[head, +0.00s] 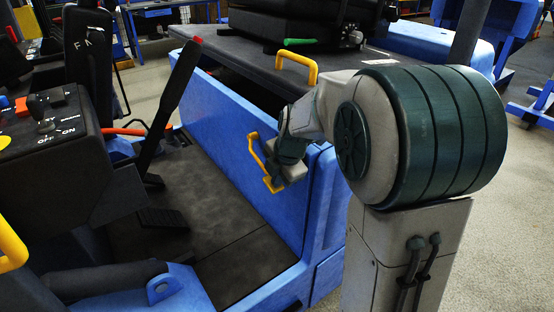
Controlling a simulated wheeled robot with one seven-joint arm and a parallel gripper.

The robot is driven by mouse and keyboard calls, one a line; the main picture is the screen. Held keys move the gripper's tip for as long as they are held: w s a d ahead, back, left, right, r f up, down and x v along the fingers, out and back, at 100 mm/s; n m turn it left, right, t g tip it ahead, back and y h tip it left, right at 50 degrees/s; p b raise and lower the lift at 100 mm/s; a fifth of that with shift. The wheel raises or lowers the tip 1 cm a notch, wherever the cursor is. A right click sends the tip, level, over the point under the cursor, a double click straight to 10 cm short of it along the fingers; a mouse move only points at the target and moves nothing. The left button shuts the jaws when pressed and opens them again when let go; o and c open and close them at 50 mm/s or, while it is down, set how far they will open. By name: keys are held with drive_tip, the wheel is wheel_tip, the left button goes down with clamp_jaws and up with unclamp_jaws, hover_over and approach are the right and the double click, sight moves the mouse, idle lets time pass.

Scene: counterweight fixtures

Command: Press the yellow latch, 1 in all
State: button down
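My gripper (279,163) is at the end of the grey and dark green arm, in front of the inner side of the blue body panel. A yellow bar-shaped part (256,152) shows right at my gripper's left side, against that panel. It may be the latch; I cannot tell whether the gripper touches it. The wrist hides part of this spot, and the finger opening is too small to read. A second yellow handle (299,65) stands on the dark top cover, behind and above my gripper. A third yellow bar (10,246) shows at the lower left edge.
A blue vehicle (225,145) has a dark floor with a pedal (163,218). A red-tipped black lever (172,98) rises left of my gripper. A control console (45,130) stands at left. Open concrete floor (520,225) lies at right.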

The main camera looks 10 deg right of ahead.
drive_tip(key=p+v, duration=0.2)
drive_tip(key=v, duration=1.2)
drive_tip(key=s+r+m+h+p, duration=0.1)
drive_tip(key=s+r+m+p, duration=0.1)
drive_tip(key=s+m+p, duration=0.9)
drive_tip(key=s+a+m, duration=0.1)
drive_tip(key=s+m, duration=0.6)
drive_tip(key=m, duration=0.5)
drive_tip(key=shift+s+r+g+h, duration=0.25)
drive_tip(key=shift+s+g+h, duration=0.05)
drive_tip(key=shift+s+g, duration=0.1)
drive_tip(key=shift+d, duration=0.15)
